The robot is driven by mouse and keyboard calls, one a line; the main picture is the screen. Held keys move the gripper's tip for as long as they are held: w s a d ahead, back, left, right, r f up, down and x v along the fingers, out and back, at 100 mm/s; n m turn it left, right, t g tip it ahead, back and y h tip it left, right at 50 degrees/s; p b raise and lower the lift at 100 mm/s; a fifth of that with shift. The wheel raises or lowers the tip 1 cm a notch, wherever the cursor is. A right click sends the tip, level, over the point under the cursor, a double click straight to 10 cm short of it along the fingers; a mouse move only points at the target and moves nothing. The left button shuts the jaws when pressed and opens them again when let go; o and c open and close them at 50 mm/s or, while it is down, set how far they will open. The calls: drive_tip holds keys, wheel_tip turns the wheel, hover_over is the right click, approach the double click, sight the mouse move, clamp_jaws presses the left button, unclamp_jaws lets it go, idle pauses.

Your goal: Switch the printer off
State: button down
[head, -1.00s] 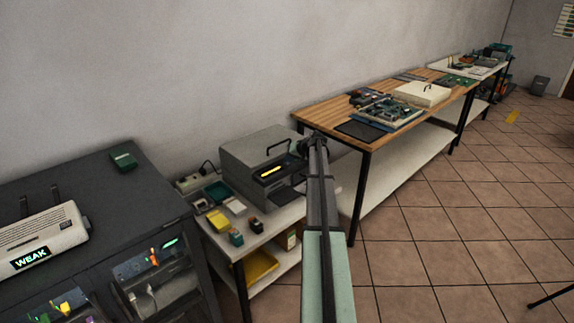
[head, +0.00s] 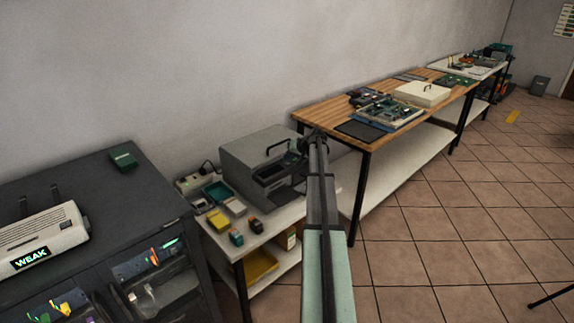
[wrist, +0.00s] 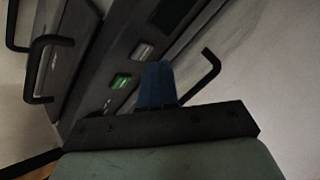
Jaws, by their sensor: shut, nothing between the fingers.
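In the head view my arm hides the gripper's tips and part of the printer's right side.
Small boxes and trays (head: 222,210) crowd the white table left of the printer. A dark cabinet (head: 95,185) bearing a white device marked WEAK (head: 40,238) stands at left. A wooden bench (head: 335,112) with electronics is behind right. The tiled floor at right is mostly clear.

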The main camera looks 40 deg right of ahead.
sight(289, 164)
drive_tip(key=shift+r, duration=0.15)
drive_tip(key=shift+r, duration=2.4)
